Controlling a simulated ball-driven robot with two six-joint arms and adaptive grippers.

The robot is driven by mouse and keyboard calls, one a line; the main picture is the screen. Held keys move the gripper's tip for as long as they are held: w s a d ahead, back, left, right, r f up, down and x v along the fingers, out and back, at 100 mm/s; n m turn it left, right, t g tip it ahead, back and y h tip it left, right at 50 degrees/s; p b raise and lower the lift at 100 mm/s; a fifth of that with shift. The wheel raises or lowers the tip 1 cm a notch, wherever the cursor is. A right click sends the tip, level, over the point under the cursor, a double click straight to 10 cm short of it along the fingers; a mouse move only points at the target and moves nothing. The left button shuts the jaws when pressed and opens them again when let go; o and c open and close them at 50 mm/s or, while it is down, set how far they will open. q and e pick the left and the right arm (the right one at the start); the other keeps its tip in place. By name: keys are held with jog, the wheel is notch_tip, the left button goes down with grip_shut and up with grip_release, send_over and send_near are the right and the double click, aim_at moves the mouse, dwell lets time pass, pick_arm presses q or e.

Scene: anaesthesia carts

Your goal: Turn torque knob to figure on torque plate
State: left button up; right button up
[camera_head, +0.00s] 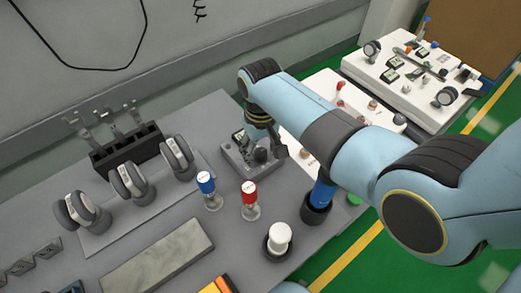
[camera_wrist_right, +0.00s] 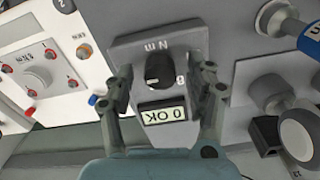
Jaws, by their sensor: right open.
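The torque plate (camera_head: 240,168) is a grey block on the grey bench, partly hidden behind my right gripper in the head view. In the right wrist view the plate (camera_wrist_right: 190,43) fills the middle, appearing upside down. Its black knob (camera_wrist_right: 160,70) has a pale pointer mark, with "N m" lettering on one side and a small display (camera_wrist_right: 161,115) reading 0 OK on the other. My right gripper (camera_wrist_right: 163,82) is open, with one finger on each side of the knob and plate. I cannot tell if they touch it. My left gripper is not in view.
A blue-capped tool (camera_head: 206,189), a red-capped tool (camera_head: 250,197) and a white-topped piece (camera_head: 280,238) stand close in front of the plate. A black slotted rack (camera_head: 126,150) and ringed devices (camera_head: 132,184) stand left. A pale slab (camera_head: 158,262) lies at the front.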

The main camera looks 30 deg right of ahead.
jog(key=shift+f, duration=0.2)
jog(key=c, duration=0.5)
grip_shut()
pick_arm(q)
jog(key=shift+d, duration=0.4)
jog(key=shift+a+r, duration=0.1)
